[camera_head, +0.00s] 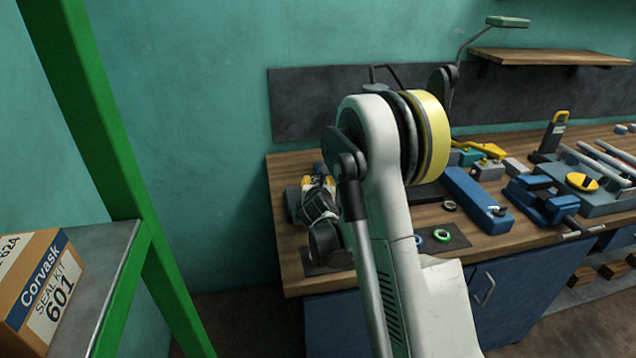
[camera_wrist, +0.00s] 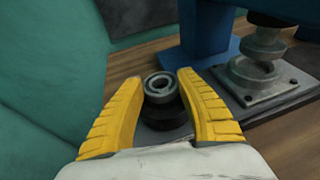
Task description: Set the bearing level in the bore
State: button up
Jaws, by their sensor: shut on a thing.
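My gripper (camera_wrist: 158,82) shows two yellow ribbed fingers in the wrist view, shut on a small grey bearing (camera_wrist: 158,84) between their tips. The bearing's ring face and open centre face the camera. A dark round piece (camera_wrist: 166,112) shows just below it; I cannot tell whether they touch. A grey round housing with a bore (camera_wrist: 250,76) sits on a bolted plate to the right, apart from the bearing. A metal cylinder hangs above the bore and partly hides it. In the head view my gripper (camera_head: 318,185) is over the bench's left end, and the bearing cannot be made out.
A blue column (camera_wrist: 205,35) stands behind the fingers, left of the housing. On the wooden bench, a dark mat holds a green ring (camera_head: 441,236). A blue long block (camera_head: 477,200) and a blue vise (camera_head: 545,200) stand right. A green post (camera_head: 90,110) is at left.

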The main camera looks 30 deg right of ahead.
aim_at(318, 182)
jog(key=shift+f+b, duration=0.45)
jog(key=shift+b, duration=0.3)
dwell(0.8)
jog(key=o, duration=1.8)
jog(key=shift+o, duration=0.2)
jog(key=shift+r, duration=0.15)
jog(key=shift+r+p, duration=2.5)
jog(key=shift+r, duration=1.35)
